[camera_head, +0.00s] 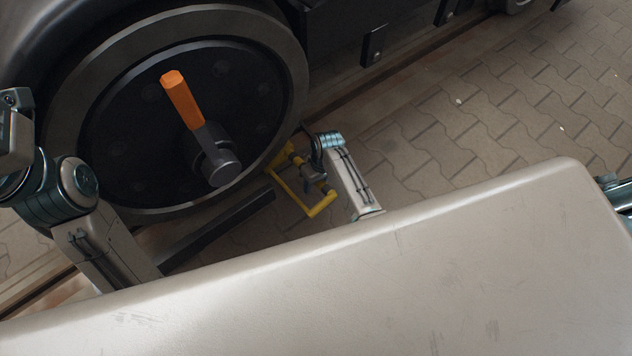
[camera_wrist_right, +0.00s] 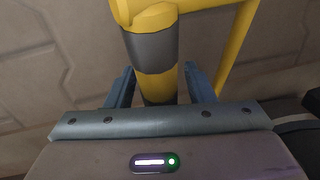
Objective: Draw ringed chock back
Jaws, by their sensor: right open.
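The yellow chock (camera_head: 320,205) sits on the ground beside the big dark wheel (camera_head: 130,185), at its lower right. It has a bar frame. In the right wrist view a yellow bar (camera_wrist_right: 155,88) with a grey ring band (camera_wrist_right: 152,45) runs down between my two fingers. My right gripper (camera_wrist_right: 159,84) is open, one finger on each side of the bar, with gaps visible. In the head view my right gripper (camera_head: 314,175) is small and dark over the chock, and partly hides it. My left arm enters at the left edge; its fingers are out of frame.
An orange-handled lever (camera_head: 181,97) stands out from the wheel hub. A dark flat bar (camera_head: 218,228) lies left of the chock. The vehicle's dark underframe (camera_head: 340,30) is behind. Paving (camera_head: 480,120) to the right is clear.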

